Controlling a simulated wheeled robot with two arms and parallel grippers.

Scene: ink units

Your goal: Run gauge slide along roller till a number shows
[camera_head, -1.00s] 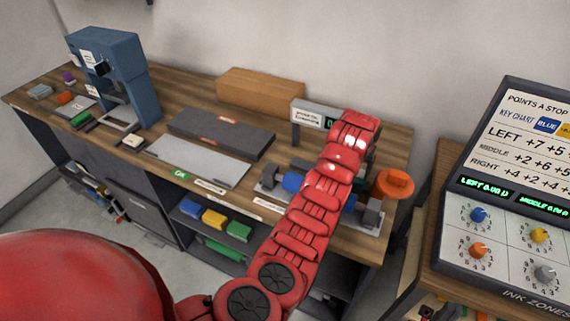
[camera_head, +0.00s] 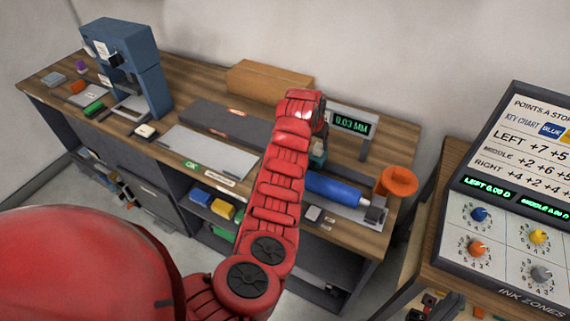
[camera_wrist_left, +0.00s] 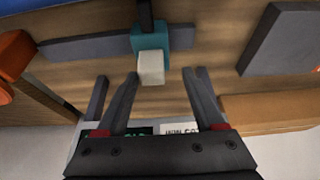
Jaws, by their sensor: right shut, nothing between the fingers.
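My left arm reaches over the bench in the head view, and its gripper (camera_head: 319,125) is partly hidden by the wrist. In the left wrist view, the left gripper (camera_wrist_left: 162,73) has its two fingers apart with nothing held. The teal gauge slide (camera_wrist_left: 149,40) with a pale block (camera_wrist_left: 151,68) lies just beyond the fingertips. The slide (camera_head: 317,154) also shows in the head view, at the near side of the gripper. The blue roller (camera_head: 336,188) is right of the arm, its left part hidden. The gauge display (camera_head: 352,125) reads 0.03 MM.
A cardboard box (camera_head: 268,80) is behind the gripper. A grey plate (camera_head: 210,148) and a blue press (camera_head: 128,65) are to the left. A console (camera_head: 510,200) stands at the right.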

